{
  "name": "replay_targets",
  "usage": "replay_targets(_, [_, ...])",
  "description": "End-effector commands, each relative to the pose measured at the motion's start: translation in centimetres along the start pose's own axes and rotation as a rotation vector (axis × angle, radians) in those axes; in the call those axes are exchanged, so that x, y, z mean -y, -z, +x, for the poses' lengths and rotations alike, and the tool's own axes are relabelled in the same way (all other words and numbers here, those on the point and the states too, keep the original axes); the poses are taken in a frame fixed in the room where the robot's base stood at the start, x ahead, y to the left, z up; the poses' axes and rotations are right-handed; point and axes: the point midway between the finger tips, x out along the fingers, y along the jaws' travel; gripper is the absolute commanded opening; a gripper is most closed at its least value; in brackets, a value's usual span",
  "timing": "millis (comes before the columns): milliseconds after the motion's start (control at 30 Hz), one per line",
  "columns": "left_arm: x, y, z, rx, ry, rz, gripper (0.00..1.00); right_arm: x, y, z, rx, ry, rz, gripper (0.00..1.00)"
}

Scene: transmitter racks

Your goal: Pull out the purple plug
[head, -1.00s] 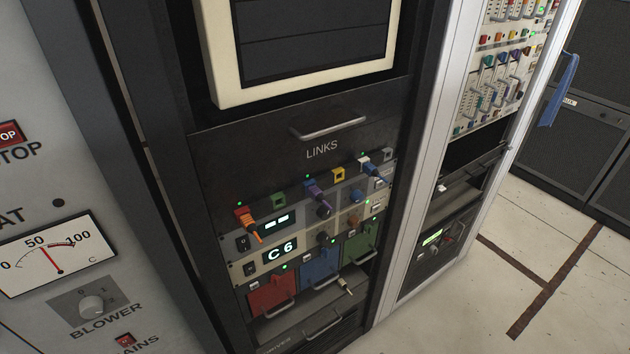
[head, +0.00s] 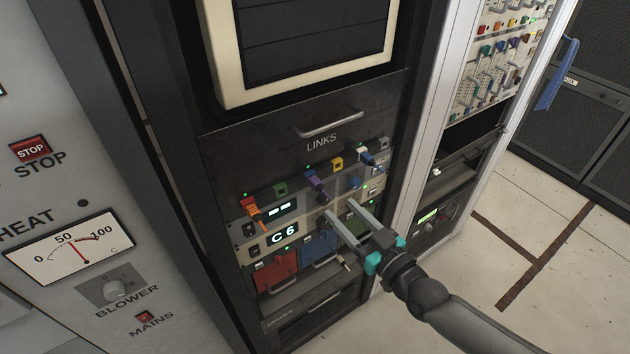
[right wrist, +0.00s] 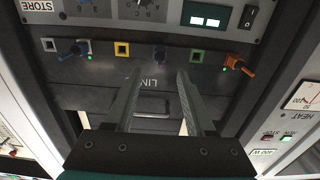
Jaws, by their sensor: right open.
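The purple plug (head: 316,182) sits in the row of sockets under the LINKS label, between the green and yellow sockets. In the right wrist view, which is upside down, the purple plug (right wrist: 159,56) shows dark, just beyond and between the fingertips. My right gripper (head: 340,208) reaches in from the lower right in the head view. Its fingers are apart with nothing between them, below and right of the plug. It also shows in the right wrist view (right wrist: 157,77). My left gripper is not in view.
An orange plug (head: 254,212) sits left of the purple one and a blue-and-white plug (head: 367,156) to the right. Empty green (head: 280,190) and yellow (head: 337,165) sockets flank it. A drawer handle (head: 330,124) sticks out above. Knobs and displays lie below.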

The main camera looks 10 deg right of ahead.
Motion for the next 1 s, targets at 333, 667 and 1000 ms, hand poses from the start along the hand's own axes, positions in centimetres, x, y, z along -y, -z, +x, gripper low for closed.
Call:
replay_targets(333, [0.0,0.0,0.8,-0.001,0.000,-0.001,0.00,0.0,-0.1,1.7,-0.003,-0.002,0.000,0.55])
replay_targets(667, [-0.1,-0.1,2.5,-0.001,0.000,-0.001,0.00,0.0,-0.1,6.4,-0.002,-0.002,0.000,0.55])
replay_targets(1000, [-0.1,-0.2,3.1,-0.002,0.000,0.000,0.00,0.0,-0.1,8.9,0.000,-0.001,0.001,0.55])
